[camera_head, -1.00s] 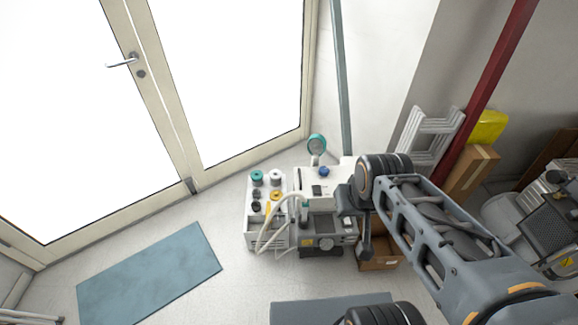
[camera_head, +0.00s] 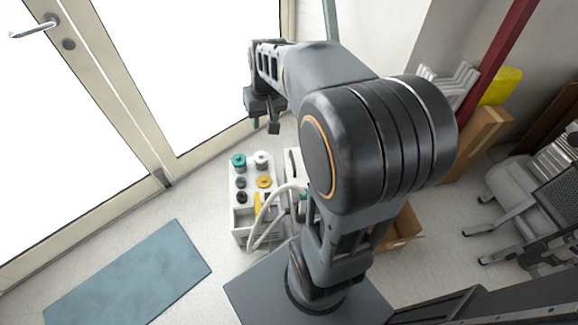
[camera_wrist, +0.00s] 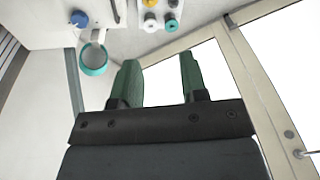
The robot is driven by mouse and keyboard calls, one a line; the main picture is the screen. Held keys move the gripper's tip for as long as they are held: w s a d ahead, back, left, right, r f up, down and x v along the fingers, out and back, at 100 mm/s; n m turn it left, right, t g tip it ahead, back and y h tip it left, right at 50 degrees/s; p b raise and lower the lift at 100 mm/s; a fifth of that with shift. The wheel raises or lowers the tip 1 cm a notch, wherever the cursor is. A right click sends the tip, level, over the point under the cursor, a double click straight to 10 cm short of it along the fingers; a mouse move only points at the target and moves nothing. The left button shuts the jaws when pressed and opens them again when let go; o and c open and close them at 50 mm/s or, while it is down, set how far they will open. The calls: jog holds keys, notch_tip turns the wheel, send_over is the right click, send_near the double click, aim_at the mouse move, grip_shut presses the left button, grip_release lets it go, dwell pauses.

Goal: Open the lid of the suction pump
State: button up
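The white pump unit (camera_head: 292,163) is mostly hidden behind my arm in the head view; only a strip of it shows. In the wrist view part of its white body (camera_wrist: 40,22) is at the upper left, with a blue knob (camera_wrist: 84,19). A teal-rimmed round part (camera_wrist: 94,59) sticks out next to it. I cannot make out the lid's edge. My gripper (camera_wrist: 158,60) is open and empty, its two green fingers apart, to the right of the teal-rimmed part. In the head view my gripper (camera_head: 265,124) hangs near the glass door, beyond the unit.
A white rack (camera_head: 240,222) with several coloured caps and pale hoses stands left of the unit. The glass door (camera_head: 185,75) is close behind my gripper. A cardboard box (camera_head: 402,230) is at the right. A blue mat (camera_head: 130,275) lies on clear floor at the left.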

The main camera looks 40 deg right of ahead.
jog(key=w+d+f+m+y+b, duration=0.1)
jog(key=w+d+f+b, duration=0.25)
jog(key=d+f, duration=0.2)
jog(key=w+d+f+m+b, duration=0.1)
jog(key=w+d+f+b, duration=0.1)
jog(key=d+f+b, duration=0.4)
jog(key=g+b, duration=0.1)
send_near(292, 157)
jog(key=shift+m+y, duration=0.3)
jog(key=shift+m, duration=0.1)
jog(key=f+b, duration=0.1)
jog(key=f, duration=0.1)
jog(key=f+b, duration=0.1)
jog(key=f, duration=0.1)
jog(key=f+b, duration=0.2)
jog(key=shift+w+a+f, duration=0.15)
jog(key=shift+a+f, duration=0.2)
jog(key=shift+f, duration=0.05)
jog(key=shift+w+a+f+b, duration=0.15)
jog(key=shift+f+b, duration=0.2)
jog(key=shift+f, duration=0.6)
grip_shut()
